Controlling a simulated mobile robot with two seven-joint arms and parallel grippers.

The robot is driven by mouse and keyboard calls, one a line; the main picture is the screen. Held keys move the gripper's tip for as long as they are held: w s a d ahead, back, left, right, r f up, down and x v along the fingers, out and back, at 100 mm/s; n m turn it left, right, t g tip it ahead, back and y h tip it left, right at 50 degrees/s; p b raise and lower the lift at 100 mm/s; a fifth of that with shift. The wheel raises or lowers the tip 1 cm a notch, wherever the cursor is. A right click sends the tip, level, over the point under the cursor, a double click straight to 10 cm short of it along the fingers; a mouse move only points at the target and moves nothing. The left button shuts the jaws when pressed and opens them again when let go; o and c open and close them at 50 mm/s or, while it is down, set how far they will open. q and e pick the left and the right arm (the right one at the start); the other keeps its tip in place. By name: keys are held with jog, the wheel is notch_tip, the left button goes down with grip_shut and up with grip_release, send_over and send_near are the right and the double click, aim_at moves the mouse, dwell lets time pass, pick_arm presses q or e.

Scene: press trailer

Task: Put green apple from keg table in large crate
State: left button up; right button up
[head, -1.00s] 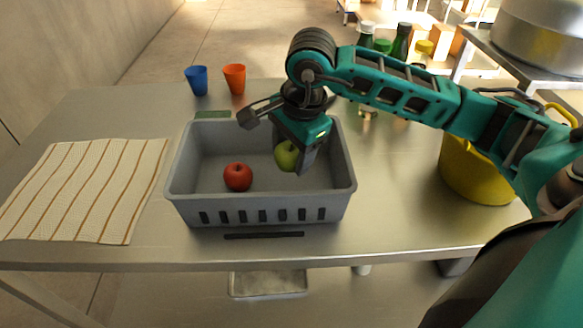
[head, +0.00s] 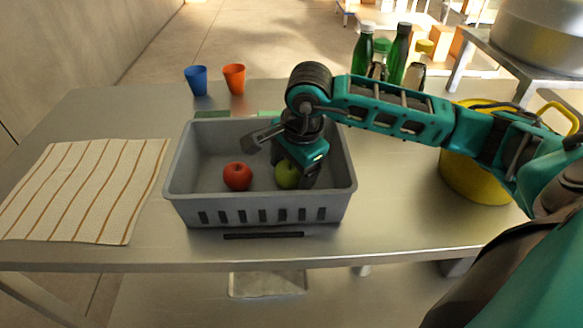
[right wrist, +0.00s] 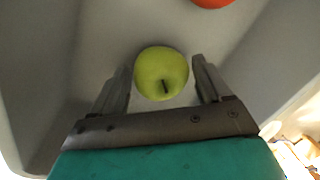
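The green apple (head: 286,175) is low inside the grey large crate (head: 258,208), on its right side. My right gripper (head: 297,178) is down in the crate at the apple and partly hides it. In the right wrist view the green apple (right wrist: 161,74) lies between the two spread fingers of my right gripper (right wrist: 163,68), with a narrow gap on each side. The crate floor shows around it. My left gripper is not in view.
A red apple (head: 238,176) lies in the crate, left of the green one. A striped cloth (head: 88,190) lies left of the crate. Blue (head: 197,80) and orange (head: 234,78) cups stand behind. A yellow pot (head: 474,172) and green bottles (head: 363,50) are to the right.

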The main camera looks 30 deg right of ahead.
jog(key=shift+o, duration=0.4)
jog(key=shift+r, duration=0.1)
jog(key=shift+r+p, duration=0.25)
jog(key=shift+p, duration=0.05)
jog(key=v, duration=1.1)
jog(key=shift+r, duration=0.3)
jog(key=shift+s, duration=0.1)
